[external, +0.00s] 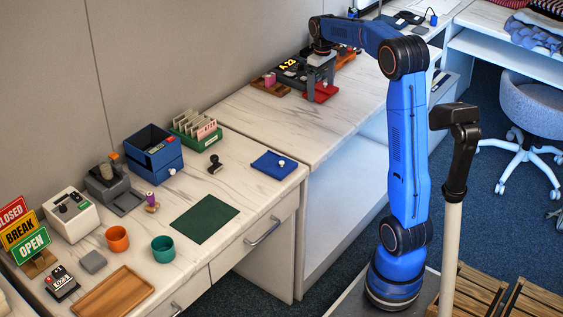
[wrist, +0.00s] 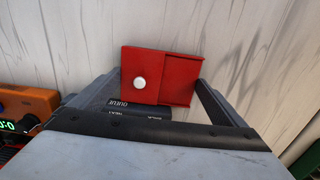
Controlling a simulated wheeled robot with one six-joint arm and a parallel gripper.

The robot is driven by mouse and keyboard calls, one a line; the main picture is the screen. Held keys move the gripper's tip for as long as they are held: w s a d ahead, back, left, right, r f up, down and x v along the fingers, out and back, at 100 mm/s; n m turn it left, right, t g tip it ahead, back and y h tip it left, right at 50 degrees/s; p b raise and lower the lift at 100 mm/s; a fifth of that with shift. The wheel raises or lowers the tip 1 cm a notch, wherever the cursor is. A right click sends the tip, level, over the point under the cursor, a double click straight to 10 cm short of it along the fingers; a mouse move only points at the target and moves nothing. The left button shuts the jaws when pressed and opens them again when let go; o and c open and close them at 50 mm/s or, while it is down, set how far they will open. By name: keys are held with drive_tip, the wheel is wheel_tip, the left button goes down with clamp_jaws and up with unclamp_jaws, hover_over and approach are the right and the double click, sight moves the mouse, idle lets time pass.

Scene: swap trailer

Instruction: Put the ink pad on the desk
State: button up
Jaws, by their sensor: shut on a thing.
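The red ink pad (wrist: 180,72), a flat red case with a white knob, sits between the fingers of my gripper (wrist: 160,80) in the wrist view. My gripper is shut on it. In the external view my gripper (external: 321,72) is over the far white marble counter, and the red ink pad (external: 326,94) shows below it, low over the surface. I cannot tell whether it touches the counter. The near marble desk (external: 250,207) stands nearer the camera.
A dark block with lettering (wrist: 130,110) shows behind the pad in the wrist view. A wooden tray (external: 270,88) stands left of my gripper. A green mat (external: 206,219), a dark stamp (external: 215,165) and a blue box (external: 153,150) occupy the desk. Bare marble lies between them.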

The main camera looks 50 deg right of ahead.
sight(321, 92)
drive_tip(key=shift+f, duration=0.1)
drive_tip(key=o, duration=0.9)
wheel_tip(321, 92, up, 12)
